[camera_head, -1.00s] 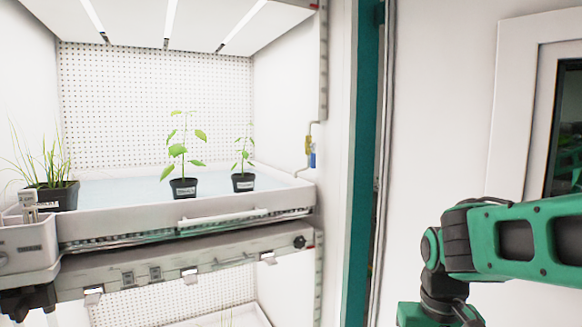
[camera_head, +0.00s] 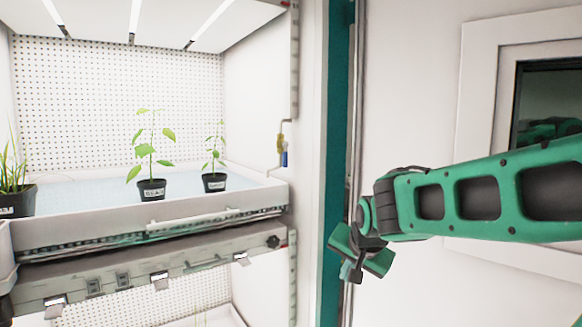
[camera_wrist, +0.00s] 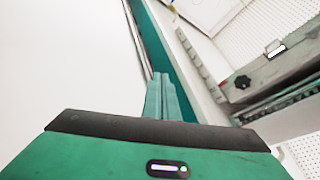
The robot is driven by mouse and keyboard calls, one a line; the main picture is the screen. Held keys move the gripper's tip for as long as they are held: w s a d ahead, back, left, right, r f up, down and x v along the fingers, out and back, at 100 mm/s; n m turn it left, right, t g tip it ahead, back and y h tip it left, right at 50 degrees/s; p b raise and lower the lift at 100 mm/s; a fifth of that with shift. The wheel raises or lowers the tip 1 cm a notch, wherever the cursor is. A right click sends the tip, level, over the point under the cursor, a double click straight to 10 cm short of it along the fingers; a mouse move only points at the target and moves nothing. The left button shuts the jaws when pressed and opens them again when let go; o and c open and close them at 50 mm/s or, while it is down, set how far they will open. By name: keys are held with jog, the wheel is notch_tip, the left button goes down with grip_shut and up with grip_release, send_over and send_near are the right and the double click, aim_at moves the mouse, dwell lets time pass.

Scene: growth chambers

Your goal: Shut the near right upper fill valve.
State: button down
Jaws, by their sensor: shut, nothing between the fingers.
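The upper fill valve (camera_head: 282,146) is on the right wall of the upper chamber in the head view. It has a yellowish body on a thin bent pipe and a small blue part (camera_head: 285,159) hanging below it. Its exact handle angle is too small to tell. My gripper (camera_head: 350,272) is right of the chamber, in front of the teal door-frame strip, lower than the valve and apart from it. In the wrist view my gripper (camera_wrist: 163,92) has its fingers together and empty. The valve is not visible in the wrist view.
A white tray (camera_head: 215,207) with potted plants (camera_head: 151,190) fills the upper chamber. A black knob (camera_head: 273,241) sits below its right front; it also shows in the wrist view (camera_wrist: 242,82). The teal frame (camera_head: 333,120) and a framed window (camera_head: 485,100) are to the right.

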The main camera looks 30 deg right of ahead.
jog(key=w+r+m+t+h, duration=0.2)
jog(key=w+r+m+t, duration=0.35)
jog(key=w+r, duration=0.75)
jog(key=m+t, duration=0.3)
jog(key=t, duration=0.2)
send_near(286, 155)
jog(key=s+d+f, duration=0.2)
jog(key=shift+s+a, duration=0.15)
jog(key=x, duration=1)
jog(key=shift+f, duration=0.1)
